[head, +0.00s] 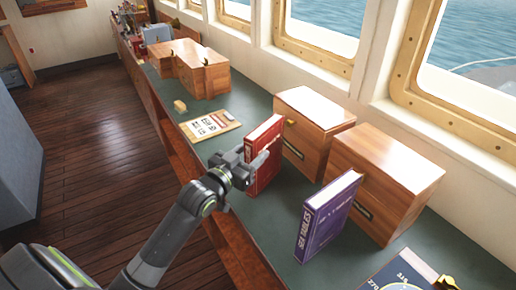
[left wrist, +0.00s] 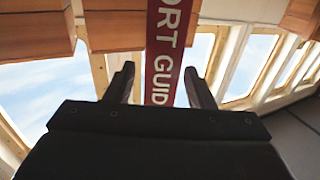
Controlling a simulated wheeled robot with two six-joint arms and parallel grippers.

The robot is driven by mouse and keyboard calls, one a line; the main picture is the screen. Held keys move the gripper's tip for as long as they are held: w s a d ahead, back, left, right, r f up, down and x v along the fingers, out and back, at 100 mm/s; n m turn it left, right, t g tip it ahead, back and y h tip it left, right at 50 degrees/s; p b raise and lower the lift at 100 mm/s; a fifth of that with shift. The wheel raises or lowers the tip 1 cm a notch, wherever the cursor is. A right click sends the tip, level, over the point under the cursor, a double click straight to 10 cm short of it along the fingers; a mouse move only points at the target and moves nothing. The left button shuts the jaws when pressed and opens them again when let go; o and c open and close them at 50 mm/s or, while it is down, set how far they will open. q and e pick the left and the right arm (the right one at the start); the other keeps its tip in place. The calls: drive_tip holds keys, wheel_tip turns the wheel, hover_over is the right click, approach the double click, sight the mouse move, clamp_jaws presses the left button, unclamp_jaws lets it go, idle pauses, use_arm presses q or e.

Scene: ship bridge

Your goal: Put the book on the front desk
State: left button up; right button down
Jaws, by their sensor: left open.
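A red book (head: 262,152) stands upright on the green-topped desk (head: 262,212) beside a wooden box. My left gripper (head: 252,166) is at its spine, open. In the left wrist view the red spine (left wrist: 166,50), lettered "PORT GUID", shows between the two spread fingers (left wrist: 160,88); I cannot tell whether they touch it. A purple book (head: 326,216) stands upright nearer to me, and a dark blue book or booklet (head: 400,272) lies at the lower right, partly cut off. My right gripper is not in view.
Two wooden boxes (head: 312,113) (head: 390,175) stand behind the books against the window wall. The wooden floor (head: 90,135) at left is clear.

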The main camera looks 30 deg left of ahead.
use_arm(q)
drive_tip(key=s+a, duration=0.1)
drive_tip(key=s, duration=0.7)
drive_tip(key=shift+s, duration=0.2)
drive_tip(key=shift+a+f, duration=0.1)
drive_tip(key=s+f+n+g+y, duration=0.2)
drive_tip(key=s+f+g+y, duration=0.2)
drive_tip(key=s+f+g, duration=1.45)
drive_tip(key=s+a+f+t, duration=0.1)
drive_tip(key=s+f+t, duration=0.15)
drive_tip(key=f, duration=1.05)
drive_tip(key=s+a+f+t, duration=0.1)
drive_tip(key=s+f, duration=0.2)
drive_tip(key=f, duration=1)
drive_tip(key=s+d+f+g, duration=0.1)
drive_tip(key=s+d+f, duration=0.1)
drive_tip(key=s+f, duration=1.3)
drive_tip(key=shift+s+f+g, duration=0.3)
drive_tip(key=shift+f, duration=0.4)
